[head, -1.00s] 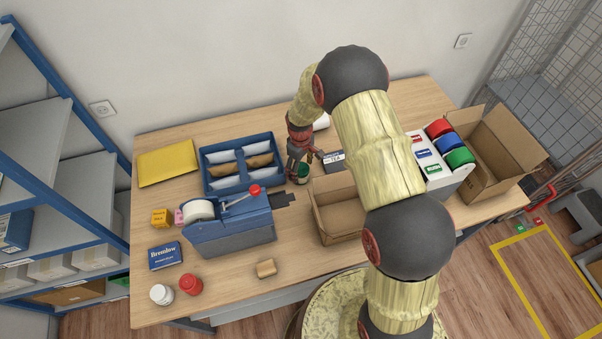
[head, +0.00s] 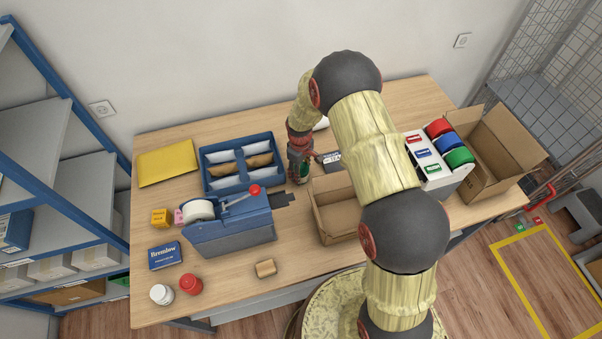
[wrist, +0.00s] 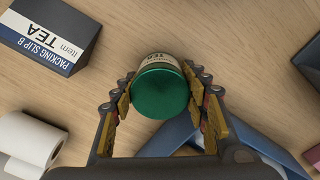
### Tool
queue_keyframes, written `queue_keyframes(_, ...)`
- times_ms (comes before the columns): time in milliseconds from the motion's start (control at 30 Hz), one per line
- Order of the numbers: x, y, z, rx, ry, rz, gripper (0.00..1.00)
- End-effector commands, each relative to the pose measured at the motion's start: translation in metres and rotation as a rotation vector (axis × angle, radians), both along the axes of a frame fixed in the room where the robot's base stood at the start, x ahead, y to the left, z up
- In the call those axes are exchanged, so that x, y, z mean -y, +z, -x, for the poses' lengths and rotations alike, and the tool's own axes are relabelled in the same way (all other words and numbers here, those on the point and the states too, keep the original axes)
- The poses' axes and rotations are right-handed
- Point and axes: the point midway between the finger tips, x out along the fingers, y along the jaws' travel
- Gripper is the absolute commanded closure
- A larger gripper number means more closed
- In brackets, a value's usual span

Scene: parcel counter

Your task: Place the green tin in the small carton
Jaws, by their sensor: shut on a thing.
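The green tin (wrist: 161,92) sits between the two fingers of my gripper (wrist: 164,100) in the wrist view, its green end facing the camera and a pale label on its side. My gripper is shut on it. In the head view my gripper (head: 300,172) is by the right end of the blue tray, and a bit of the green tin (head: 304,171) shows at the fingers. I cannot tell whether the tin touches the table. The small carton (head: 327,217) stands open on the table to the right and nearer; my arm hides its right part.
A dark packing slip box marked TEA (wrist: 47,32) stands close by. The blue tray (head: 208,180) of packets is left, with a blue tape dispenser (head: 230,228) in front. A white rack (head: 434,172) of coloured rolls and a large open carton (head: 490,165) stand right.

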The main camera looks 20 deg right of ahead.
Motion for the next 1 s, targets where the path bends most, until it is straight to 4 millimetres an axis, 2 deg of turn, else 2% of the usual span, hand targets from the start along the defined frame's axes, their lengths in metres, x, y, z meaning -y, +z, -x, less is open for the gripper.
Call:
queue_keyframes(400,0.000,0.000,0.000,0.000,0.000,0.000,0.88)
queue_keyframes(567,0.000,0.002,-0.001,0.001,0.000,0.000,0.88)
queue_keyframes(767,0.000,0.028,-0.001,0.004,0.000,0.000,0.88)
queue_keyframes(1000,0.000,0.074,-0.001,0.004,0.000,0.001,0.88)
